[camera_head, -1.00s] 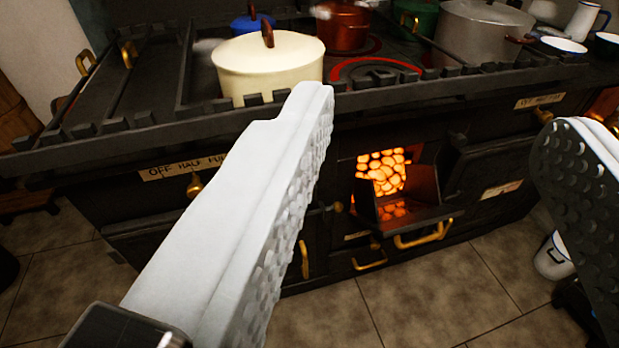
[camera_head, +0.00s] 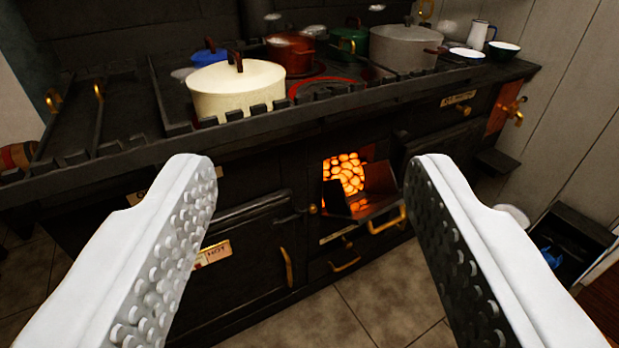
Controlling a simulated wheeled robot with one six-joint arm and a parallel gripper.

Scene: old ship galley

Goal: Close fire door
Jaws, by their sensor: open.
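The fire door (camera_head: 374,186) is in the middle of the black stove front, tilted down and outward. Glowing orange coals (camera_head: 343,173) show in the opening behind it. A brass handle (camera_head: 388,220) runs along its outer edge. My gripper (camera_head: 312,165) is open and empty, its two white fingers spread wide with studded pads facing each other. In the picture the fire door shows between the fingers, nearer the right one. The fingers appear apart from the door, though the right fingertip comes close to the handle in the picture.
The stove top carries a cream pot (camera_head: 238,90), a red pot (camera_head: 290,56), a green pot (camera_head: 350,38) and a grey pot (camera_head: 404,48). A closed oven door (camera_head: 245,250) is left of the fire door. An open dark box (camera_head: 568,250) is at right. Tiled floor (camera_head: 385,300) lies in front.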

